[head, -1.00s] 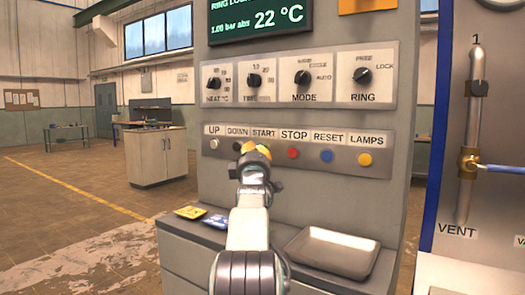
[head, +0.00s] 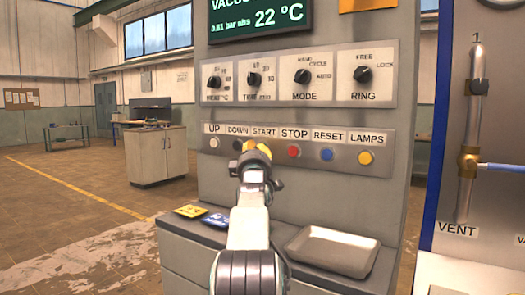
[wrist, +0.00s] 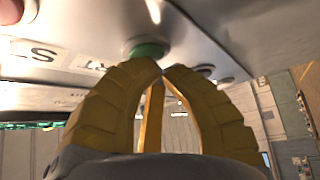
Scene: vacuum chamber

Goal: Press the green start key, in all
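The green start key (wrist: 146,49) shows in the wrist view, just beyond my yellow fingertips, partly covered by them. My gripper (wrist: 164,72) is shut, with its fingertips together and nothing seen between them. I cannot tell whether the tips touch the key. In the head view my gripper (head: 256,150) is at the key row, below the START label (head: 264,133), and hides the green key. The display (head: 258,20) reads 0.61 bar abs and 22 °C, with a heading that is cut off but begins "VACU".
To the right are the red STOP key (head: 293,151), blue RESET key (head: 326,154) and yellow LAMPS key (head: 365,158). The pale UP key (head: 214,143) is at the left. Knobs sit above. A metal tray (head: 331,252) and two cards (head: 203,215) lie on the ledge below.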

